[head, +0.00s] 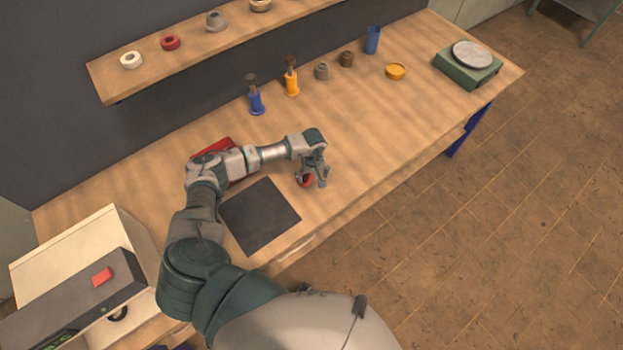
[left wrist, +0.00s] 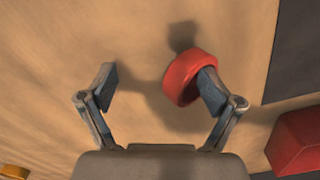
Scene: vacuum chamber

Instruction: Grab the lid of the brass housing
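My left gripper (head: 316,182) is low over the table, right of the black mat. In the left wrist view its two fingers (left wrist: 160,90) are spread apart. A red ring-like part (left wrist: 188,76) is at the right finger, which overlaps it; I cannot tell if they touch. The red part also shows in the head view (head: 305,180). A small brass-brown part (head: 346,58) and a flat yellow-orange round piece (head: 395,71) stand farther back on the table, apart from the gripper. Which is the brass housing or its lid is not clear. My right gripper is out of view.
A black mat (head: 260,215) and a red box (head: 212,150) lie near my arm. Blue (head: 256,100) and orange (head: 291,80) bottles, a grey part (head: 321,71), a blue cup (head: 373,40) and a green scale (head: 468,72) stand behind. A shelf (head: 190,55) holds several parts.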

